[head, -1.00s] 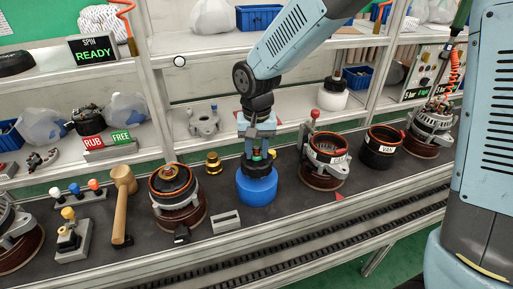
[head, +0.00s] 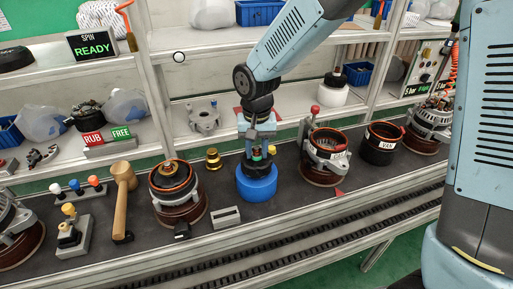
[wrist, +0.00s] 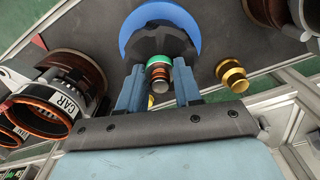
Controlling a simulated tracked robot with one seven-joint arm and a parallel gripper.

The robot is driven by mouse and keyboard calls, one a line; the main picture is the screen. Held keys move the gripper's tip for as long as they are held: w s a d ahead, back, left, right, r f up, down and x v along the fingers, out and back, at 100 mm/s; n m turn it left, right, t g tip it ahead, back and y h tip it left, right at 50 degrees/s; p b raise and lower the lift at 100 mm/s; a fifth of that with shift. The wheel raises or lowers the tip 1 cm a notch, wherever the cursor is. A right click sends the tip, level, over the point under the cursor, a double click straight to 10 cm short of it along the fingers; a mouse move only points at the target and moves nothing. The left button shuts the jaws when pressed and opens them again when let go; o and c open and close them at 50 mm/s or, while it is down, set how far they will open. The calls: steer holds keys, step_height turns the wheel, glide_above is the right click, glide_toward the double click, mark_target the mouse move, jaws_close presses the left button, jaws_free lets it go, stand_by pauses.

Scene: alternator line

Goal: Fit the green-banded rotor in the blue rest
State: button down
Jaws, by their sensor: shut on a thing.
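My gripper (head: 258,152) points down over the blue rest (head: 257,186) in the head view. It is shut on the green-banded rotor (head: 256,168), whose dark body shows between the fingers and the rest. In the wrist view, the rotor's black body (wrist: 160,42) lies against the blue rest (wrist: 192,14), with the green band and shaft end between the fingers of my gripper (wrist: 159,85). The rotor appears upright and centred on the rest. Its lower end is hidden, so I cannot tell how deep it sits.
A brass piece (head: 213,160) stands left of the rest. A CAR-marked housing (head: 325,157) stands close on the right, and a VAN-marked ring (head: 381,143) beyond it. A copper-wound housing (head: 176,195), a grey block (head: 226,217) and a mallet (head: 122,200) are left.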

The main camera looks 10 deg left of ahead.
steer(key=shift+f, duration=0.25)
steer(key=c, duration=0.7)
jaws_free()
steer(key=shift+f, duration=0.15)
step_height(320, 180, up, 14)
stand_by(0.3)
